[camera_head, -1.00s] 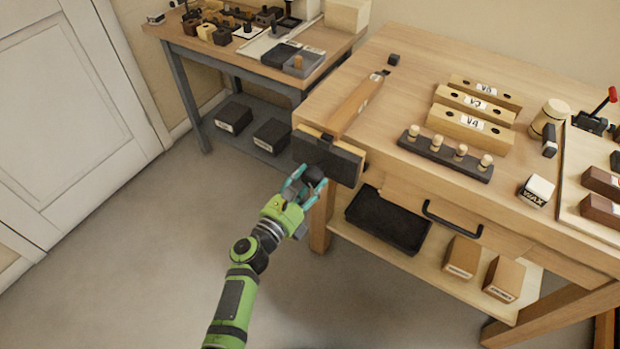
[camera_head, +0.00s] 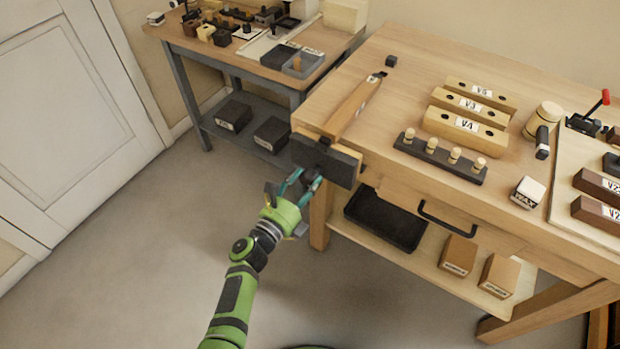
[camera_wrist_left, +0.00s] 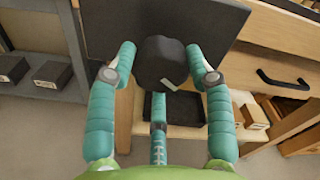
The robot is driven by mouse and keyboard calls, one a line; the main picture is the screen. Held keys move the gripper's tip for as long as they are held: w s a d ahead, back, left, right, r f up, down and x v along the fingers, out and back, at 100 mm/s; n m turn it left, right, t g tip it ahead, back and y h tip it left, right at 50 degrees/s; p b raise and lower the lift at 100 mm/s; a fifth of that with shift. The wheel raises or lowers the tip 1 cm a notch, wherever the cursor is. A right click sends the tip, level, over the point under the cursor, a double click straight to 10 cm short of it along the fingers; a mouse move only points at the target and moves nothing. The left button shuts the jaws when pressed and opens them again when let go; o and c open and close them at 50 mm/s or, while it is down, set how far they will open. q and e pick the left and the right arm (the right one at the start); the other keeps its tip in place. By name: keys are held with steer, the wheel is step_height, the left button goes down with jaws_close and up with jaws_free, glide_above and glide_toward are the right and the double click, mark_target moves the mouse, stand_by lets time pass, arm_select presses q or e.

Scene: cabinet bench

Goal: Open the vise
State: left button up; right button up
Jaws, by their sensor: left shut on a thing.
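The vise (camera_head: 325,162) is a dark jaw with a wooden lining on the front left corner of the workbench. Its dark round knob (camera_wrist_left: 163,62) sticks out from the jaw's front face. My left gripper (camera_head: 301,182) is at the front of the vise with its teal fingers shut on the knob. In the left wrist view, the fingers (camera_wrist_left: 160,68) stand on both sides of the knob, with the dark vise jaw behind it. My right gripper is in neither view.
The workbench (camera_head: 415,60) holds a plane-like wooden bar (camera_head: 353,108), labelled wooden blocks (camera_head: 466,124), a peg rack (camera_head: 440,158) and a mallet (camera_head: 545,125). A drawer handle (camera_head: 450,219) and a black tray (camera_head: 385,222) are right of the vise. Open floor lies left.

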arm_select(q)
steer(key=shift+w+d+n+p, duration=0.1)
steer(key=shift+d+n+p, duration=0.05)
steer(key=shift+n, duration=0.45)
steer(key=shift+w+d+n+p, duration=0.1)
steer(key=shift+n+p, duration=0.05)
steer(key=shift+n, duration=0.45)
steer(key=shift+s+f, duration=0.1)
steer(key=o, duration=1)
steer(key=shift+a, duration=0.25)
steer(key=shift+s+a+r+p, duration=0.2)
steer(key=shift+s+r+p, duration=0.05)
steer(key=shift+s+p, duration=0.1)
steer(key=shift+p+v, duration=0.3)
steer(key=shift+v, duration=0.5)
steer(key=shift+s+a+f+p, duration=0.1)
steer(key=shift+s+a+p, duration=0.1)
steer(key=shift+s, duration=0.3)
steer(key=shift+s+a+p, duration=0.15)
steer(key=shift+s+p, duration=0.05)
steer(key=shift+s, duration=0.3)
steer(key=shift+p+v, duration=0.45)
steer(key=shift+v, duration=0.95)
